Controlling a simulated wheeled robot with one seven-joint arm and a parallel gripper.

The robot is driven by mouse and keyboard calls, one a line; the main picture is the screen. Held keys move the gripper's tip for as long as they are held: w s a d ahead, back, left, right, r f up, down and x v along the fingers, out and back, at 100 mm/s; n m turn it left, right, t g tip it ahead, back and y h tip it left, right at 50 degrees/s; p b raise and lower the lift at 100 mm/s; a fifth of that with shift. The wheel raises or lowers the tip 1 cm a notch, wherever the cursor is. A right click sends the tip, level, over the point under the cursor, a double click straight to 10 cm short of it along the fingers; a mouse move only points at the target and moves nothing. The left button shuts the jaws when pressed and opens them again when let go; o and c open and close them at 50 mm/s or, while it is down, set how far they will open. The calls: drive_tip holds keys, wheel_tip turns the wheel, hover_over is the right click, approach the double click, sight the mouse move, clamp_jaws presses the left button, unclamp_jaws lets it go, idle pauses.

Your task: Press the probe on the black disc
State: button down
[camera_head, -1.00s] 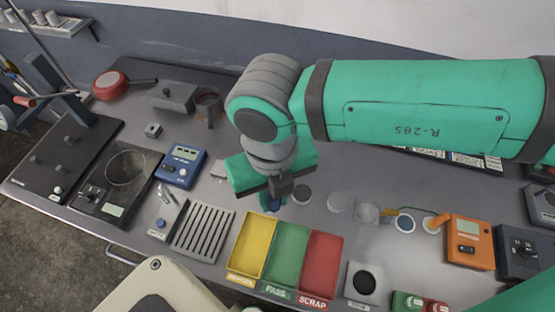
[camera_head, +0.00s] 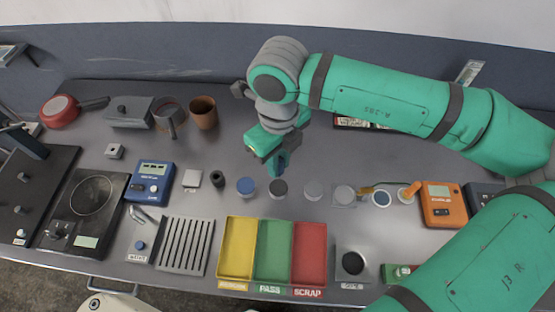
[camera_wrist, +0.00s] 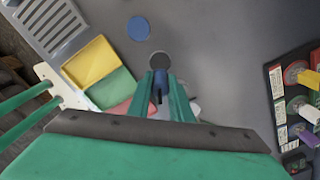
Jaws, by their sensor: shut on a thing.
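My gripper (camera_head: 277,162) is shut on a blue probe (camera_wrist: 158,88), which points down toward the bench. The black disc (camera_head: 278,190) lies flat in a row of discs, just below the probe's lower end in the head view. In the wrist view the black disc (camera_wrist: 160,60) shows just beyond the fingertips (camera_wrist: 160,76). I cannot tell whether the probe's tip touches it; the tip is partly hidden by the fingers. A blue disc (camera_head: 246,187) lies left of it and a grey disc (camera_head: 313,190) right of it.
Yellow (camera_head: 237,250), green (camera_head: 273,252) and red (camera_head: 309,253) trays stand in front of the discs. A blue meter (camera_head: 150,183) is at the left, and an orange device (camera_head: 440,205) at the right. A black round pad (camera_head: 352,263) sits right of the red tray.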

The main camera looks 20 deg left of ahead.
drive_tip(key=shift+f, duration=2.55)
drive_tip(key=shift+f, duration=0.5)
idle(0.4)
drive_tip(key=shift+r, duration=2.55)
